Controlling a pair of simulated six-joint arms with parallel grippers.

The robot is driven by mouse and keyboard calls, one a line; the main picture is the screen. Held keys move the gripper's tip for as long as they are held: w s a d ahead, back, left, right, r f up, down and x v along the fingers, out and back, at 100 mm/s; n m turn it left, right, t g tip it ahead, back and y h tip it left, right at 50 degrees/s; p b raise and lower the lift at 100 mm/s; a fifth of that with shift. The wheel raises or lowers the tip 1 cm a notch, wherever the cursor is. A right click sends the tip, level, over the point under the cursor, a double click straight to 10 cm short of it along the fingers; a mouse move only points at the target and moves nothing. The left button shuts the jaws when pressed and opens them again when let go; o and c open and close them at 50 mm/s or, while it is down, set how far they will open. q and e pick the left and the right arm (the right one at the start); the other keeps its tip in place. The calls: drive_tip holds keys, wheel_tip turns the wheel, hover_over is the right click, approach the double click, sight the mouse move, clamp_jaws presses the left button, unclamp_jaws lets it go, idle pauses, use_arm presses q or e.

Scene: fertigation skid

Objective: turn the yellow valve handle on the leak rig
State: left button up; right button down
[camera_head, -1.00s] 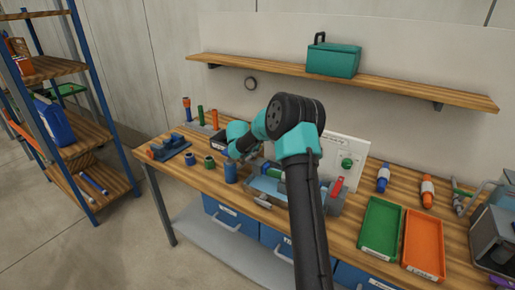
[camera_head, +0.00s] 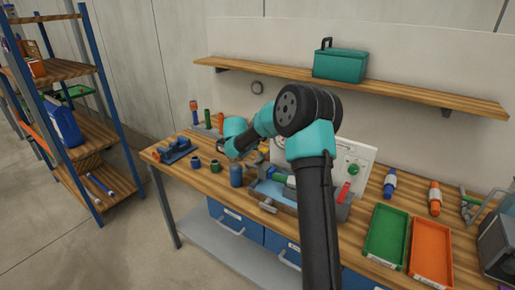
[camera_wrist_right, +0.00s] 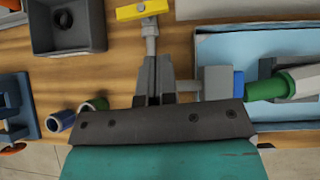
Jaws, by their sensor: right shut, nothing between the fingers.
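The yellow valve handle (camera_wrist_right: 143,10) is a short bar on top of a grey stem, at the top of the right wrist view. My right gripper (camera_wrist_right: 152,62) is shut and empty. Its fingers lie just below the handle in that view, close to the stem; I cannot tell whether they touch it. The leak rig's blue and green pipe fittings (camera_wrist_right: 270,88) run to the right over a light blue tray (camera_wrist_right: 215,47). In the head view my right arm covers part of the rig's tray (camera_head: 268,192). My left gripper is not in view.
A dark bin (camera_wrist_right: 67,37) sits left of the handle. A shelf with a teal toolbox (camera_head: 340,65) hangs above.

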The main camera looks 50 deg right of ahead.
sight(260, 150)
drive_tip(key=shift+w, duration=0.15)
drive_tip(key=x, duration=1)
drive_tip(key=shift+a, duration=0.1)
idle(0.3)
